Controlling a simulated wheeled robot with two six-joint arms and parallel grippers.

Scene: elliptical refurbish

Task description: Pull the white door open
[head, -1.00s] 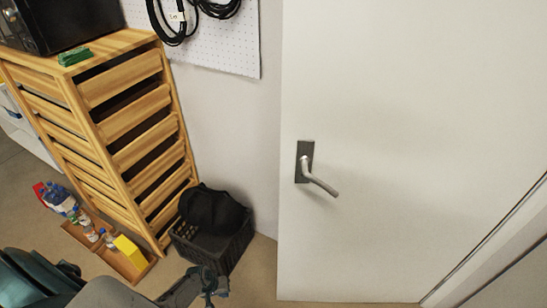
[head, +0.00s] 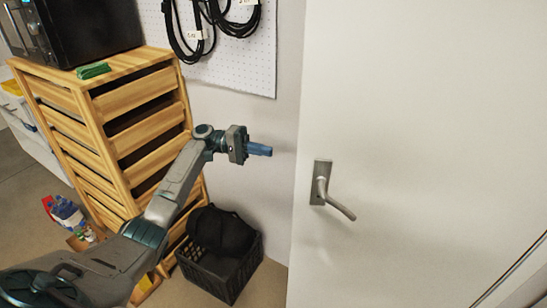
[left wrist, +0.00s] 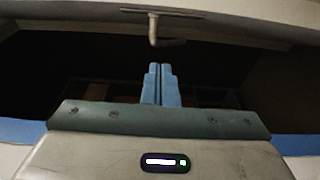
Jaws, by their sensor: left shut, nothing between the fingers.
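The white door (head: 420,120) fills the right side of the head view. Its grey lever handle (head: 338,206) sits near the door's left edge and points right and down. My left gripper (head: 268,150) is raised in front of the wall, left of the handle and a little higher in the picture, apart from it. Its blue fingers are together and empty. In the left wrist view the shut fingers (left wrist: 160,82) point towards the handle (left wrist: 154,32), which shows beyond their tips. My right gripper is not in view.
A wooden drawer rack (head: 130,100) stands at the left with a black microwave (head: 90,30) on top. A black crate (head: 225,278) holding a dark bag (head: 222,232) is on the floor by the wall. Cables hang on a white pegboard (head: 255,65).

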